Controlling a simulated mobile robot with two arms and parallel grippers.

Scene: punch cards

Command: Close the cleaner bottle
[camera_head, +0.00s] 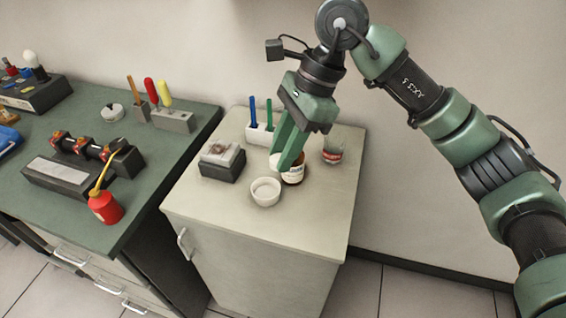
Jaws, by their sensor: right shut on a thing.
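The cleaner bottle appears to be the small brown bottle with a white label (294,174), standing on the pale cabinet top. My right gripper (281,163) comes down from above, with its green fingers in front of the bottle's upper part. It is shut on a white round piece, which looks like a cap (274,161), showing at the left of the fingertips. The bottle's mouth is hidden behind the fingers, so I cannot tell whether the cap touches it. My left gripper is not in view.
A white round dish (265,192) sits just in front of the bottle. A glass jar (332,150) with reddish contents stands to its right. A dark block (222,161) is at the left, and a white pen holder (259,133) behind. The front of the cabinet top (300,220) is clear.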

